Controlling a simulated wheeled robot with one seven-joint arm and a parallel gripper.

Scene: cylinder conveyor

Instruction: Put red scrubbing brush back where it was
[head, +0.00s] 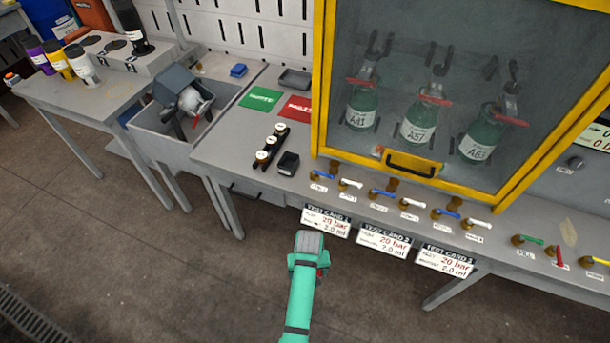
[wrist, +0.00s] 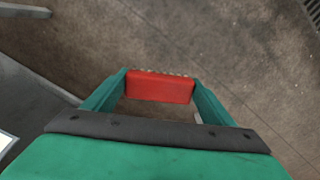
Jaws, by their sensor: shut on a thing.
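The red scrubbing brush (wrist: 160,88) is a small red block with a pale, bristly-looking far edge in the wrist view. It sits between the two green fingers of my gripper (wrist: 158,79), which is shut on it. Bare floor shows behind the brush. In the head view my gripper (head: 310,243) is at the end of the green arm, over the floor in front of the bench. The brush cannot be clearly made out there; a small red patch shows at the arm's right side.
The grey bench (head: 222,152) carries a green card (head: 261,98), a red card (head: 297,106), a small black tray (head: 288,164) and a row of valves. A yellow-framed cabinet (head: 320,95) holds green bottles. Test cards (head: 326,221) hang along the front edge. A grey sink (head: 160,122) stands left.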

